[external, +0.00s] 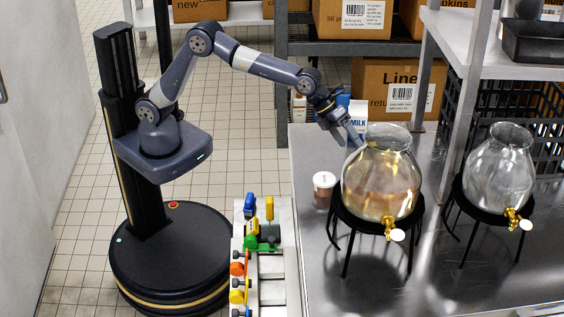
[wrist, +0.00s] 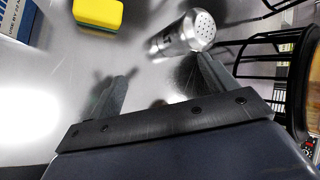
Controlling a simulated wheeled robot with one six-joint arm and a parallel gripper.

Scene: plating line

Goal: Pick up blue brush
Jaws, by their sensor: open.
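A blue item (external: 249,206), which looks like the blue brush, stands at the far end of a white rack (external: 282,213) in the external view. It is small there, so its exact shape is hard to tell. A yellow item (external: 269,208) stands just right of it. My gripper (external: 350,134) is far to the upper right of the blue item, above the steel counter by the milk carton. In the wrist view my gripper (wrist: 165,85) is open and empty, with a metal shaker (wrist: 184,36) beyond its fingertips. No blue brush is recognisable in the wrist view.
A yellow sponge (wrist: 98,14) lies on the counter. A filled glass dispenser (external: 382,180) on a black stand is close to my gripper, with a second dispenser (external: 497,168) farther right. A white tub (external: 324,184) stands left of them. Green (external: 262,238) and other coloured items crowd the rack.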

